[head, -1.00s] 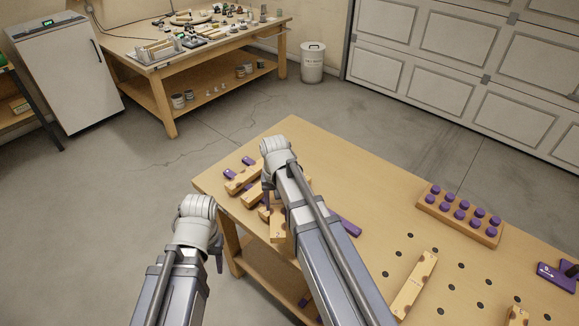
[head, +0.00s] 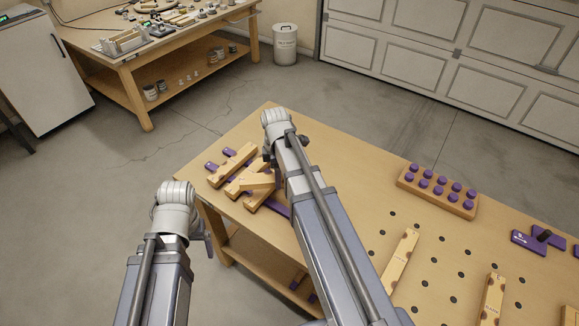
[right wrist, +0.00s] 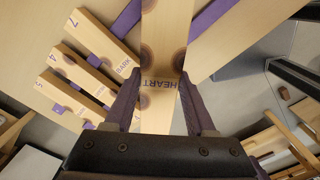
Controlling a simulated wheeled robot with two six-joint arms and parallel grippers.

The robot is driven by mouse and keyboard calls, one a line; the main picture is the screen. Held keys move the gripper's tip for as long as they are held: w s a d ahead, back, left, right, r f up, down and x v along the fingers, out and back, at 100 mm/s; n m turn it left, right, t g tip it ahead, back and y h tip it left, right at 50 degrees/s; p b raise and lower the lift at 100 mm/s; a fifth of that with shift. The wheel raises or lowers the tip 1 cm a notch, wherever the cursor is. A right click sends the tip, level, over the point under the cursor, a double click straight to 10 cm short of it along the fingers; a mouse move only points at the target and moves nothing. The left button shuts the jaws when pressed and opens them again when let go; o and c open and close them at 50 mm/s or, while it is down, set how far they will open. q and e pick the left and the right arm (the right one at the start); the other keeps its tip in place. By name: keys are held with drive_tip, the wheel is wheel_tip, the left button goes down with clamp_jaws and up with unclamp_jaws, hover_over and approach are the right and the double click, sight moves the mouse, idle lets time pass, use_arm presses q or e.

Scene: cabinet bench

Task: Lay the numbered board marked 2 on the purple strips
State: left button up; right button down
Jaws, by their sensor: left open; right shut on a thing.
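My right gripper (right wrist: 160,100) is shut on a wooden board (right wrist: 163,35) lettered HEART, with dark round patches. Its number is out of sight. In the head view my right arm partly hides this gripper (head: 270,157) over the far left of the bench. Three boards, marked 7 (right wrist: 95,45), 4 (right wrist: 78,80) and apparently 5 (right wrist: 65,103), lie side by side in the wrist view. A purple strip (right wrist: 215,25) runs beneath the held board; purple strip ends (head: 278,209) also show in the head view. My left gripper (head: 208,238) is open and empty, off the bench's near left edge.
Two more boards (head: 401,262) (head: 491,300) lie toward the right on the bench (head: 345,180), among dark holes. Bare bench top lies between my right arm and the peg block.

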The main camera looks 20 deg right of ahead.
drive_tip(key=d+n, duration=0.1)
drive_tip(key=n, duration=0.3)
drive_tip(key=d+r+n, duration=0.1)
drive_tip(key=n, duration=0.1)
drive_tip(key=shift+d+p, duration=0.3)
drive_tip(key=shift+p, duration=0.1)
drive_tip(key=n, duration=0.1)
drive_tip(key=d+n, duration=0.1)
drive_tip(key=n, duration=0.1)
drive_tip(key=shift+s+d+r+n, duration=0.1)
drive_tip(key=shift+d+r+n, duration=0.15)
drive_tip(key=shift+n, duration=0.05)
drive_tip(key=shift+f, duration=0.1)
drive_tip(key=shift+f+b, duration=1.05)
drive_tip(key=shift+f, duration=0.15)
wheel_tip(320, 180, down, 7)
drive_tip(key=b, duration=0.7)
drive_tip(key=shift+f, duration=0.15)
drive_tip(key=shift+f+b, duration=0.6)
drive_tip(key=shift+b, duration=0.2)
drive_tip(key=shift+f, duration=0.3)
